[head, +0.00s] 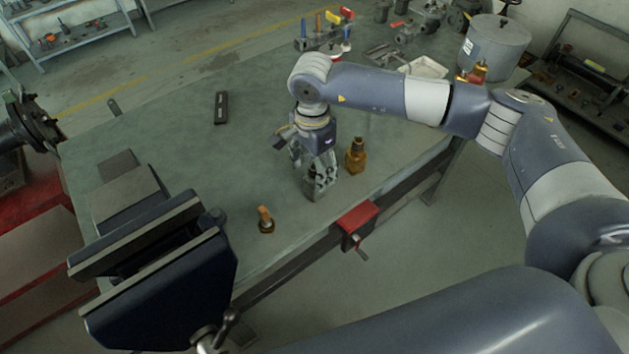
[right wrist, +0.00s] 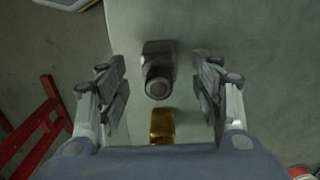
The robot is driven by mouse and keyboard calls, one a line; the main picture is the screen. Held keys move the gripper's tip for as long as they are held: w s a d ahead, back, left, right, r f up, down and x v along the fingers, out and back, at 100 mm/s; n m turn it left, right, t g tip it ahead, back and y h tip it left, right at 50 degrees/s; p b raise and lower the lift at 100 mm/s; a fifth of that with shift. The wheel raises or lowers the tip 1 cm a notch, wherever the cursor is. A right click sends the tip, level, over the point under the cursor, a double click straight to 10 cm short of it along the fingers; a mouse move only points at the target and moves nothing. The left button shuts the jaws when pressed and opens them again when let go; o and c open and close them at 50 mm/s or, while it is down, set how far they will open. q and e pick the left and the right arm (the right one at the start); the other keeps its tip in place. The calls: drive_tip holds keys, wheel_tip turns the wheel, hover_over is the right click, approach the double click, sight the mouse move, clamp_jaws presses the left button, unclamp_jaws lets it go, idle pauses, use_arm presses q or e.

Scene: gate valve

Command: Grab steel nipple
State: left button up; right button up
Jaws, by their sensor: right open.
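My right gripper (head: 316,188) points down over the green bench top, near its front edge. In the right wrist view its two fingers (right wrist: 163,88) are spread apart. A dark grey steel piece with a wider block-like end and a round end, apparently the steel nipple (right wrist: 158,72), shows between them. My left gripper is not in view.
A brass fitting (head: 356,156) stands close right of the gripper, and a smaller one (head: 265,220) stands to its left. A dark vise (head: 160,265) fills the bench's left end. A red block (head: 358,218) sits at the front edge. The bench middle is mostly clear.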

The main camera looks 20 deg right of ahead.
sight(314, 180)
drive_tip(key=f+p, duration=0.1)
drive_tip(key=f, duration=0.3)
drive_tip(key=shift+d+f+p, duration=0.2)
drive_tip(key=shift+f+p, duration=0.2)
drive_tip(key=c, duration=1.2)
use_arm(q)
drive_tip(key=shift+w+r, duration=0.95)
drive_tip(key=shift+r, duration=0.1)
use_arm(e)
clamp_jaws()
